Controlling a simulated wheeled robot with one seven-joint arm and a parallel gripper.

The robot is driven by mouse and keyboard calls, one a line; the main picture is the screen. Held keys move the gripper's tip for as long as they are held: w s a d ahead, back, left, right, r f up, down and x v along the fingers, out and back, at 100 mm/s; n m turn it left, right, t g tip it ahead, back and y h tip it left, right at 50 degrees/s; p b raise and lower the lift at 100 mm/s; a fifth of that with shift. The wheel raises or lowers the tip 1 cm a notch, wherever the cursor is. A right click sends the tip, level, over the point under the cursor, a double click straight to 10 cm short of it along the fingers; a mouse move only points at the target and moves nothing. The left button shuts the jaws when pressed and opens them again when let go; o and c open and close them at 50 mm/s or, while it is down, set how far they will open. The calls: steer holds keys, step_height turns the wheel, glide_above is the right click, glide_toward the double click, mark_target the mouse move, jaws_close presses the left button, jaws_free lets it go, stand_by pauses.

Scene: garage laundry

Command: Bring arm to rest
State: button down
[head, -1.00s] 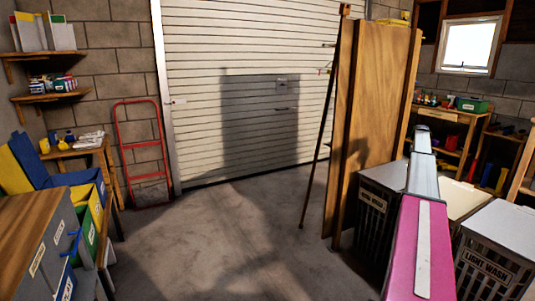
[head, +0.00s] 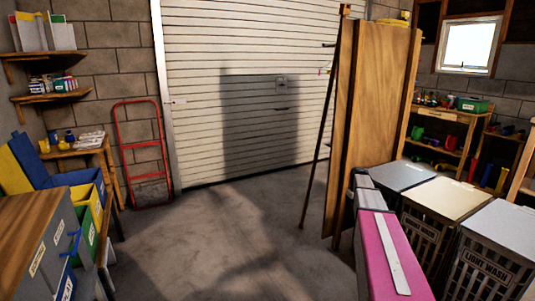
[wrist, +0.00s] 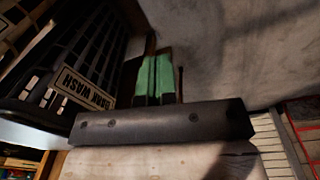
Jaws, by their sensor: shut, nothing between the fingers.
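My arm (head: 392,250), with a pink link and grey links past it, comes in at the lower right of the head view. It lies low, left of the hampers and in front of the wooden panel. My gripper cannot be made out in the head view. In the wrist view my gripper (wrist: 154,78) shows its green fingers close together, shut and empty, beyond a dark bar. Bare concrete floor lies behind the fingers.
A hamper labelled dark wash (wrist: 60,85) is close at the left of the wrist view. In the head view, a light wash hamper (head: 490,255) stands right of my arm, and the wooden panel (head: 380,120) stands ahead. The middle floor (head: 225,240) is clear.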

steer(key=s+a+f+m, duration=0.1)
steer(key=s+a+f, duration=0.1)
steer(key=s+a, duration=1)
steer(key=s+a+f+m, duration=0.1)
steer(key=s+a+f, duration=0.1)
steer(key=s+a, duration=1.1)
steer(key=s, duration=0.7)
steer(key=shift+s+f+m, duration=0.35)
steer(key=shift+s+m, duration=0.05)
